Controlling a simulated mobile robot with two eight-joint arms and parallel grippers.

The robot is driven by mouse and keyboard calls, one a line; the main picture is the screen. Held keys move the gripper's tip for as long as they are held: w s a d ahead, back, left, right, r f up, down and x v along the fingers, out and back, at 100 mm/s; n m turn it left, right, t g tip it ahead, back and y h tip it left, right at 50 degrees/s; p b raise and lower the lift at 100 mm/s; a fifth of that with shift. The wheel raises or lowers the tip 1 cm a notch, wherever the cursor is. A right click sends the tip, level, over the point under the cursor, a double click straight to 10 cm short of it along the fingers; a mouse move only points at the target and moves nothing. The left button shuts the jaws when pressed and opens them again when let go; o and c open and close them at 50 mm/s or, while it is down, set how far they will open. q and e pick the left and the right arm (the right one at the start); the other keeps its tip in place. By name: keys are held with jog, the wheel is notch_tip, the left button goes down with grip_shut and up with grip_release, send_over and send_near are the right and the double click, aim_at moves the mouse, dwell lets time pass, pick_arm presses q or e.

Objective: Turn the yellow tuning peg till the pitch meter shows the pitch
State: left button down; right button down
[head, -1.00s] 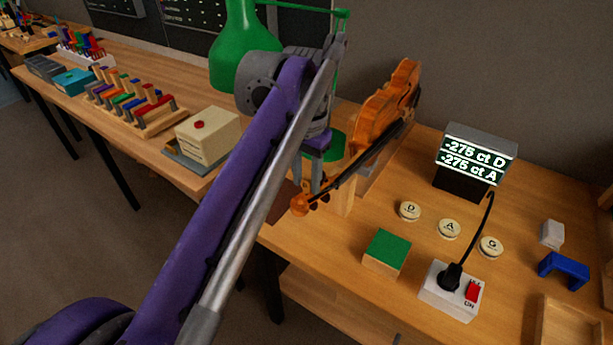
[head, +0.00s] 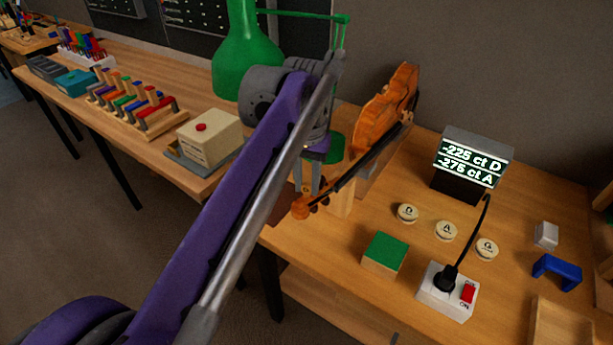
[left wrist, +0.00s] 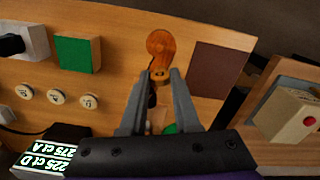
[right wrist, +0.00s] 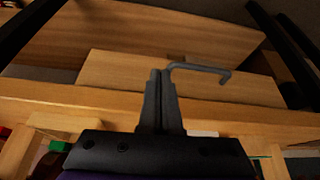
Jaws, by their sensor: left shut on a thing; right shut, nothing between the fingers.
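The orange-brown violin (head: 385,112) leans at the back of the bench with its scroll (head: 300,208) towards the front edge. My left gripper (head: 313,196) reaches down to the pegbox. In the left wrist view its fingers (left wrist: 160,76) are shut on the small yellow tuning peg (left wrist: 160,73), just below the scroll (left wrist: 160,44); the fingers hide most of the peg. The pitch meter (head: 472,160) reads -225 ct D above -275 ct A. My right gripper (right wrist: 158,76) is shut and empty, seen only in the right wrist view, in front of wooden boards.
Round buttons D (head: 407,213), A (head: 445,231) and G (head: 486,249) lie before the meter. A green-topped block (head: 385,252) and a switch box (head: 447,290) with a black plug stand nearby. A green bottle-shaped object (head: 240,60) stands behind my left arm. A grey bent bar (right wrist: 200,67) is beside my right gripper.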

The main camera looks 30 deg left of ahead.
aim_at(307, 183)
pick_arm(q)
jog(key=shift+r+n+p, duration=0.1)
jog(key=shift+n+p, duration=0.7)
jog(key=shift+n, duration=0.8)
jog(key=c, duration=0.6)
grip_release()
jog(key=shift+c, duration=0.2)
notch_tip(307, 183, up, 11)
jog(key=p, duration=0.1)
jog(key=shift+p, duration=0.3)
